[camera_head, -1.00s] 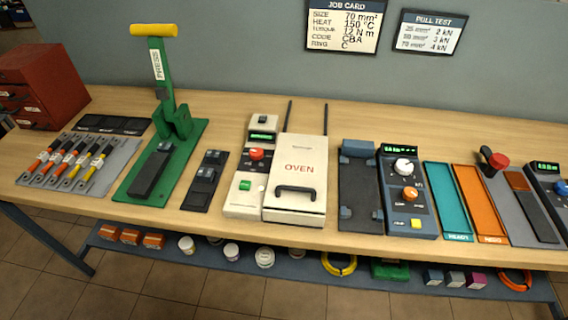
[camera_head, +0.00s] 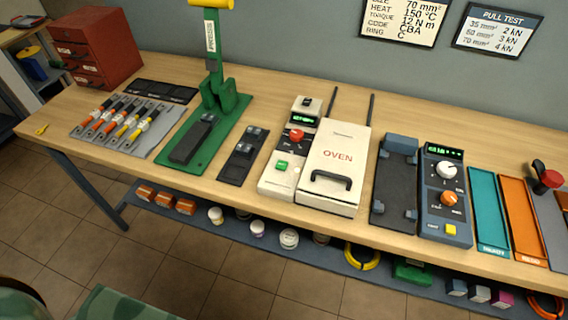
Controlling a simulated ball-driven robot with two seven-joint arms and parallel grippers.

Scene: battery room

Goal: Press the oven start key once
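The oven (camera_head: 338,160) is a white box with a dark handle on its front and the word OVEN on its lid. It stands near the middle of the bench. Its control panel (camera_head: 277,184) is joined at the left side, with a green lit display (camera_head: 303,119), a red knob (camera_head: 296,135) and a green key (camera_head: 281,165) low on the panel. The lid looks shut. Nothing covers the green key. Neither of my grippers shows in the head view.
The bench (camera_head: 107,173) also holds a green press (camera_head: 217,85) left of the oven and a dark tester (camera_head: 446,190) right of it. A red drawer cabinet (camera_head: 97,50) stands at the back left. A lower shelf (camera_head: 325,253) carries small jars and coils.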

